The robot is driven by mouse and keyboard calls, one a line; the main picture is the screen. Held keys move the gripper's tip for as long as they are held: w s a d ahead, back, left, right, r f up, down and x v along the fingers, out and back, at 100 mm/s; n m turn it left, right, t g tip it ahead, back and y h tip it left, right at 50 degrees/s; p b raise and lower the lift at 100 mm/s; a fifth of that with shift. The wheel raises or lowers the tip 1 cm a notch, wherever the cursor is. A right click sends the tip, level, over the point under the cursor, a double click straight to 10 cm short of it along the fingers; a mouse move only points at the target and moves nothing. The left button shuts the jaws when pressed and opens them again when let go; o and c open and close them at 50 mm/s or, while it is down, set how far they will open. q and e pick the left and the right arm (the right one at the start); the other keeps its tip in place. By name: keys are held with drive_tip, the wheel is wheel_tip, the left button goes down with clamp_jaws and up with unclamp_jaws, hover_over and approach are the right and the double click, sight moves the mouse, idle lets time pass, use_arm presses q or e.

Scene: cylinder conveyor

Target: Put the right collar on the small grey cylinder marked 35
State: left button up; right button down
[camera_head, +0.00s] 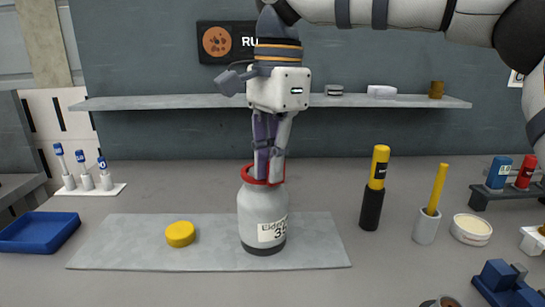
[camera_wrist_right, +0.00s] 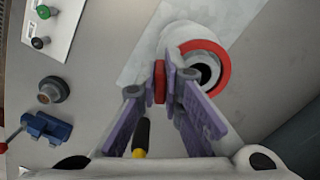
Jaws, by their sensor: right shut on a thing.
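The small grey cylinder (camera_head: 262,215) stands upright on a grey mat (camera_head: 130,247). It has a dark base band and a white label with a partly readable number. A red collar (camera_head: 277,181) is at its top, beneath my right gripper (camera_head: 267,176). In the right wrist view a red ring (camera_wrist_right: 222,56) surrounds the dark opening of the cylinder (camera_wrist_right: 178,34). My right gripper (camera_wrist_right: 165,85) is shut on a red piece there; I cannot tell whether it joins the ring or how the collar is seated. My left gripper is not in view.
A yellow disc (camera_head: 181,234) lies on the mat, left of the cylinder. A black-and-yellow marker (camera_head: 375,188), a yellow stick in a grey cup (camera_head: 427,225) and a cream pot (camera_head: 471,229) stand to the right. A blue tray (camera_head: 40,231) lies left. A shelf (camera_head: 180,102) spans behind.

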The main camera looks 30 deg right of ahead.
drive_tip(key=shift+f, duration=0.75)
drive_tip(key=c, duration=1.7)
unclamp_jaws()
drive_tip(key=shift+o, duration=0.2)
drive_tip(key=shift+r, duration=3)
drive_tip(key=shift+f, duration=0.1)
